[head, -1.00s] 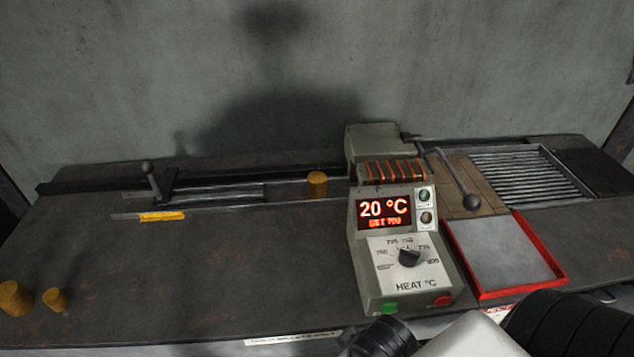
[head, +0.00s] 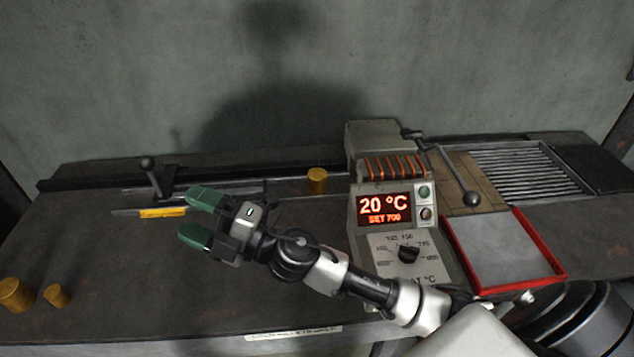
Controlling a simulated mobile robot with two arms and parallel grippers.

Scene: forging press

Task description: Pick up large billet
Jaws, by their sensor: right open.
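Two brass-coloured billets stand upright at the front left of the bench in the head view. The large billet (head: 15,295) is at the far left, and a smaller billet (head: 56,296) stands just to its right, a little apart. Another billet (head: 317,180) stands on the rail at the back, left of the heater. My right gripper (head: 194,217) has green fingers that are apart with nothing between them. It is over the middle left of the bench, pointing left, well to the right of the two front billets. My left gripper is out of view.
The heater box (head: 385,213) reads 20 °C and stands behind my right arm. A lever (head: 152,178) rises from the rail at the left. A red-edged tray (head: 447,232) and a slatted rack (head: 530,172) are at the right. The bench's left front is largely clear.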

